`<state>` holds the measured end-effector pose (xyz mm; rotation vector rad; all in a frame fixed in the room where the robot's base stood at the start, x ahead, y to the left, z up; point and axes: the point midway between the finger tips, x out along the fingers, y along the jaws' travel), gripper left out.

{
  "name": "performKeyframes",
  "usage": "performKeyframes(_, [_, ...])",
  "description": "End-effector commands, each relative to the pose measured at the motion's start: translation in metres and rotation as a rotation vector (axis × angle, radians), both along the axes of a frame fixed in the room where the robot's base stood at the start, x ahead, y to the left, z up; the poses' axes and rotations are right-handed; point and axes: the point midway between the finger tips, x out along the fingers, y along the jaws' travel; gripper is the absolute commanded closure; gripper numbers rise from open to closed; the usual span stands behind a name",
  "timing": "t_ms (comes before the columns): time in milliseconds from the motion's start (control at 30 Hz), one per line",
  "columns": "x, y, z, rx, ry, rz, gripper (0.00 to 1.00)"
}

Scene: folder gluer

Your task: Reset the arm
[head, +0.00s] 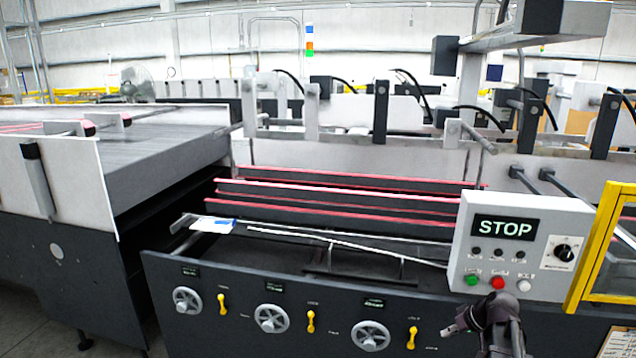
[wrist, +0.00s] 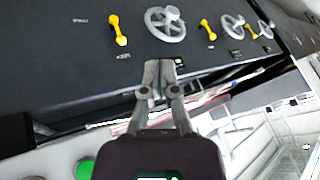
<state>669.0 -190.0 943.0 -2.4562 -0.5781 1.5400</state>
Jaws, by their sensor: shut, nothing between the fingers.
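My gripper (head: 457,326) is at the lower right of the head view, in front of the machine's dark front panel and just below the control box (head: 578,225). In the wrist view my gripper (wrist: 158,66) is shut, with its fingertips together and nothing between them. It points toward the dark panel (wrist: 60,55) with handwheels and yellow levers. The control box carries a STOP display (head: 505,229), a green button (head: 471,280), a red button (head: 497,283), a white button (head: 523,286) and a black knob (head: 564,253). A green button (wrist: 86,170) also shows in the wrist view.
Handwheels (head: 271,319) and yellow levers (head: 310,321) stick out of the front panel. A yellow-framed guard (head: 592,262) stands right of the control box. Red-edged rails (head: 330,192) and a white sheet (head: 212,225) lie inside the machine. A grey conveyor (head: 150,160) is at left.

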Motion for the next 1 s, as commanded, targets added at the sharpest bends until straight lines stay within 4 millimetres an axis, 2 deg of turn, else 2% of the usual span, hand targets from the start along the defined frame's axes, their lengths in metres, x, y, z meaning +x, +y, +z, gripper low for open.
performKeyframes(33, [-0.008,0.019,-0.003,-0.013,0.035,0.006,1.00])
performKeyframes(100, [-0.016,0.039,-0.007,-0.032,0.083,0.004,1.00])
performKeyframes(300, [-0.041,0.089,-0.017,-0.104,0.209,-0.011,1.00])
performKeyframes(500, [-0.071,0.132,-0.024,-0.196,0.313,-0.040,1.00])
performKeyframes(800, [-0.115,0.177,-0.029,-0.346,0.418,-0.107,1.00])
performKeyframes(1000, [-0.129,0.189,-0.029,-0.404,0.440,-0.140,1.00])
